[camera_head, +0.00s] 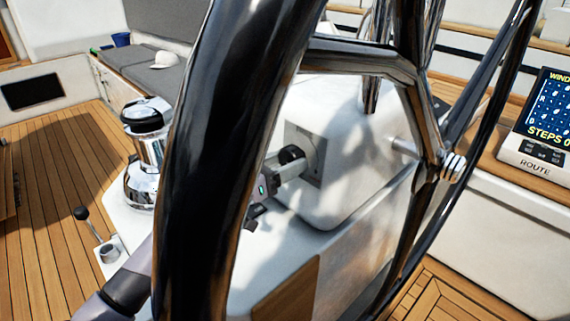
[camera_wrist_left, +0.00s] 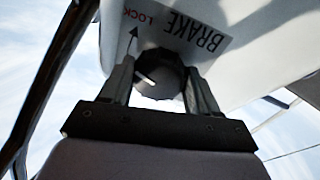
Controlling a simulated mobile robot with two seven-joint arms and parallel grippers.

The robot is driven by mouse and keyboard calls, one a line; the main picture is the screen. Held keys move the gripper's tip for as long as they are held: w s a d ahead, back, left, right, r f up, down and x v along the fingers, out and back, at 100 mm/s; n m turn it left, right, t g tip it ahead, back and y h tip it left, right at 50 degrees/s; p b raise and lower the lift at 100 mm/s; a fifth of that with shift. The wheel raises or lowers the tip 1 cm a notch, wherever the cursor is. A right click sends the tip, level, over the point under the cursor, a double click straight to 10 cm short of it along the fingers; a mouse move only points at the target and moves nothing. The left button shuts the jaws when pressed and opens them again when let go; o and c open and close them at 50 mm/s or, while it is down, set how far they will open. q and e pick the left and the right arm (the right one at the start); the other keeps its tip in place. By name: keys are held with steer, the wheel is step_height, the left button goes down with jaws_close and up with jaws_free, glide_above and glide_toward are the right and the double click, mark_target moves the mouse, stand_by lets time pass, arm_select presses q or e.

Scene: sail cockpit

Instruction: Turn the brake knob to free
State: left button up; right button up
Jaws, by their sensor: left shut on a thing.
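The brake knob (camera_wrist_left: 160,76) is black with a white pointer line, on a pale plate (camera_wrist_left: 205,38) marked BRAKE and LOCK in the left wrist view. There the lettering appears upside down or tilted, and an arrow points towards LOCK. My left gripper (camera_wrist_left: 162,84) is shut on the knob, one finger on each side. In the head view the knob (camera_head: 291,155) sits on the side of the white pedestal, with my left gripper (camera_head: 285,168) at it. The steering wheel's dark rim hides part of my left arm. My right gripper is out of view.
The large steering wheel (camera_head: 240,130) crosses in front of the white pedestal (camera_head: 350,130). A chrome winch (camera_head: 147,150) and a small black-knobbed lever (camera_head: 88,225) stand left. A display marked ROUTE (camera_head: 540,125) is at right. Wooden deck (camera_head: 60,180) lies open at left.

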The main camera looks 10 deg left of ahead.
arm_select(q)
steer(key=n+y+p, duration=0.1)
steer(key=n+p, duration=0.1)
steer(key=n, duration=0.4)
steer(key=n+t+y+p, duration=0.1)
steer(key=n+p, duration=0.2)
steer(key=n, duration=0.4)
steer(key=n+p, duration=0.3)
steer(key=n, duration=0.3)
steer(key=shift+s+d+r+n+t+y, duration=0.2)
steer(key=shift+d+r+n+t+y, duration=0.1)
steer(key=shift+d+t+y, duration=0.1)
steer(key=shift+n+y+p, duration=0.4)
steer(key=shift+n+p, duration=1.4)
steer(key=shift+n, duration=0.4)
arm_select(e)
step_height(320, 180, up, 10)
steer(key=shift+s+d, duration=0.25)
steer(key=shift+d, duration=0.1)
arm_select(q)
steer(key=shift+a, duration=0.1)
steer(key=o, duration=1)
steer(key=shift+o, duration=0.2)
